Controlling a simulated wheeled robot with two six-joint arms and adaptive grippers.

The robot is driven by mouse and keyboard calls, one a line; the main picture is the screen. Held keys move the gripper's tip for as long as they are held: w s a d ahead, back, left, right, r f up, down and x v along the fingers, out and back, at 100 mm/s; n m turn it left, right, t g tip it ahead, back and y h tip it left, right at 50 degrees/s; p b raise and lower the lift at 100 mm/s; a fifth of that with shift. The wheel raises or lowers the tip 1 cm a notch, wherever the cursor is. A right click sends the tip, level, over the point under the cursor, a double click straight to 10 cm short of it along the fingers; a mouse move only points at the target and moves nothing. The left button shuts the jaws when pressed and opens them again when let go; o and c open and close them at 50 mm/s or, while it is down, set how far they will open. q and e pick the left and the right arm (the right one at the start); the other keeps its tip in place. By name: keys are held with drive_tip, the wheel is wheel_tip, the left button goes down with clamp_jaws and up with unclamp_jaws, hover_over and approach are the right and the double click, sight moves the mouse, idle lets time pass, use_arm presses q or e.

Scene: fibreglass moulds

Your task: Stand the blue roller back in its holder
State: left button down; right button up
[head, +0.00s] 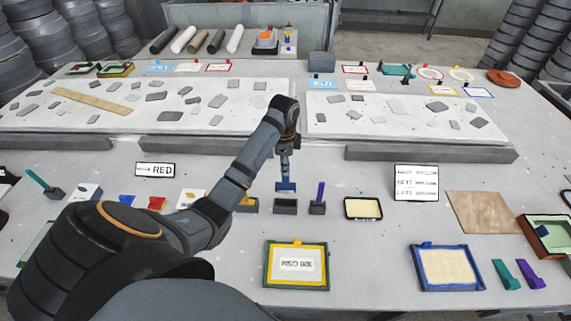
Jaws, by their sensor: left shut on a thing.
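The blue roller (286,186) hangs upright below my left gripper (285,153), which is shut on its upper part. Its wide blue end points down, just above a small dark grey open-topped holder (285,207). A small gap seems to show between them, but I cannot tell the exact height. To the right, a similar dark holder (317,209) has a purple tool (320,190) standing in it. To the left, a yellow item (247,200) sits at another dark box, partly hidden by my arm. My right gripper is not in view.
A yellow-framed tray (268,265) and a blue-framed tray (420,268) lie nearer. A small dark tray (362,208) lies right of the holders. A RED sign (155,170) and a white text sign (416,183) stand on the table. Long slabs with grey pieces lie behind.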

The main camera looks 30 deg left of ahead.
sight(285, 186)
use_arm(q)
drive_tip(key=shift+w+a+f, duration=0.25)
drive_tip(key=shift+f, duration=0.35)
drive_tip(key=shift+w+a+f, duration=0.2)
drive_tip(key=shift+w+f, duration=0.05)
drive_tip(key=shift+f, duration=0.35)
wheel_tip(285, 186, down, 2)
drive_tip(key=shift+w+b, duration=0.15)
drive_tip(key=shift+b, duration=0.4)
drive_tip(key=shift+d+f, duration=0.1)
drive_tip(key=shift+f, duration=0.2)
drive_tip(key=f, duration=0.1)
drive_tip(key=f+b, duration=0.1)
drive_tip(key=f, duration=0.1)
drive_tip(key=shift+s+f, duration=0.2)
drive_tip(key=shift+f, duration=0.05)
drive_tip(key=shift+f+b, duration=0.4)
drive_tip(key=shift+f, duration=1.35)
drive_tip(key=shift+f+b, duration=0.25)
drive_tip(key=shift+b, duration=0.05)
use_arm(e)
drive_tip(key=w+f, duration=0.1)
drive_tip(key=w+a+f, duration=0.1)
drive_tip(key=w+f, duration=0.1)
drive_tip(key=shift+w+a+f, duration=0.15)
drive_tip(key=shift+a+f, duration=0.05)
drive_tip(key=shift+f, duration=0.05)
use_arm(q)
drive_tip(key=shift+f, duration=0.15)
